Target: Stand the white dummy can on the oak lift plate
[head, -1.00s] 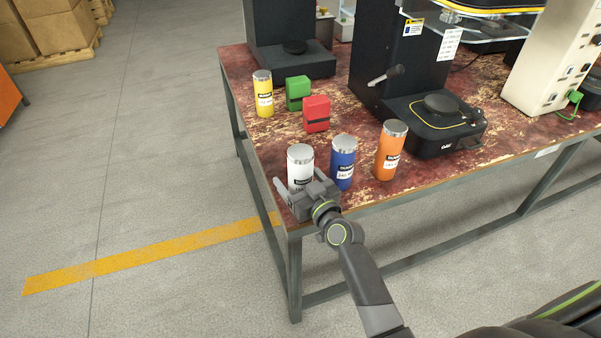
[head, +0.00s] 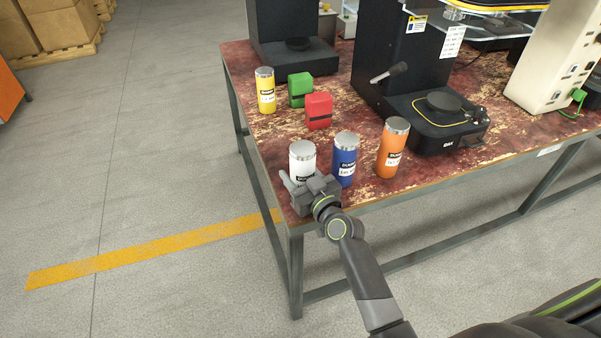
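The white dummy can (head: 302,160) stands upright near the table's left front corner, silver lid up. My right gripper (head: 304,182) is low in front of it, fingers apart and reaching toward its two sides. The can's base is partly hidden by the gripper. A slim gap seems to show beside the left finger; contact is not clear. I cannot make out an oak lift plate in this view. My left gripper is not in view.
A blue can (head: 345,163) stands close right of the white one, then an orange can (head: 391,150). Behind are a red block (head: 318,110), a green block (head: 300,88) and a yellow can (head: 265,90). A black machine (head: 436,120) stands right on the worn table (head: 262,146).

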